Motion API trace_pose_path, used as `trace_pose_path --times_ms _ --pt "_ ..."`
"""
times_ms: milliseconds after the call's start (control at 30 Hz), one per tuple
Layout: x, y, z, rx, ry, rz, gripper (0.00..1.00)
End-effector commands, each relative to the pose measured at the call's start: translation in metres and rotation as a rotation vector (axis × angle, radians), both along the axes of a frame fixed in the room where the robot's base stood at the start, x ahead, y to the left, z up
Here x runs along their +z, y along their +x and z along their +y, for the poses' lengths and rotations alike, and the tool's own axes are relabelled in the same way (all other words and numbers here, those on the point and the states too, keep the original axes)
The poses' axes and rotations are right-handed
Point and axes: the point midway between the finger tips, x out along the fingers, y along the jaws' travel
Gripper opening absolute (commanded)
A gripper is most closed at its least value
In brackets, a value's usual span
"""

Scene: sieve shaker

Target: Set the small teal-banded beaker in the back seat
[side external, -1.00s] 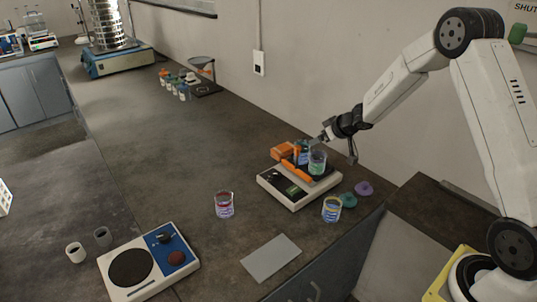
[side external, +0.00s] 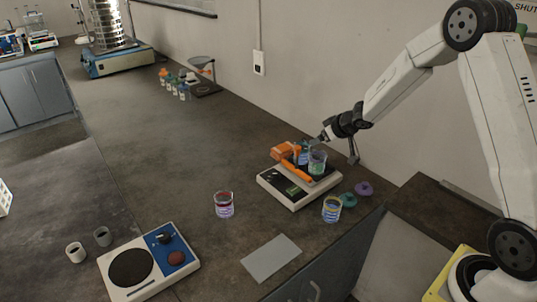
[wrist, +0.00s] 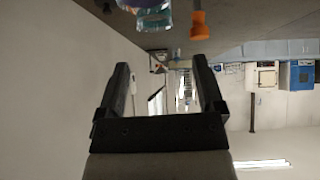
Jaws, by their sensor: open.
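A clear beaker with a green-teal band (side external: 317,163) stands upright at the front right of the orange holder (side external: 297,171) on a pale bench device (side external: 300,192). A blue-marked beaker (side external: 302,156) stands behind it, partly hidden by an orange post. My gripper (side external: 322,140) is just above and behind these two beakers, at the wall side. In the wrist view my gripper (wrist: 165,75) is open with nothing between its fingers. A clear beaker with a blue-teal rim (wrist: 154,16) and an orange post (wrist: 199,27) show at the top edge, beyond the fingers.
A grey plate (side external: 271,258) lies near the bench edge. The bench's middle is clear.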

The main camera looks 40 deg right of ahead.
Motion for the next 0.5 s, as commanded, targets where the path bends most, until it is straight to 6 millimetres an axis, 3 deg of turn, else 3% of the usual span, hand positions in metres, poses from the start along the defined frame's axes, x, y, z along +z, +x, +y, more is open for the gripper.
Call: trace_pose_path --times_ms 267,500 --pt "0.022 -0.053 0.048 -0.05 -0.05 0.112 0.87" --pt "0.028 -0.128 0.097 -0.055 -0.052 0.282 0.87"
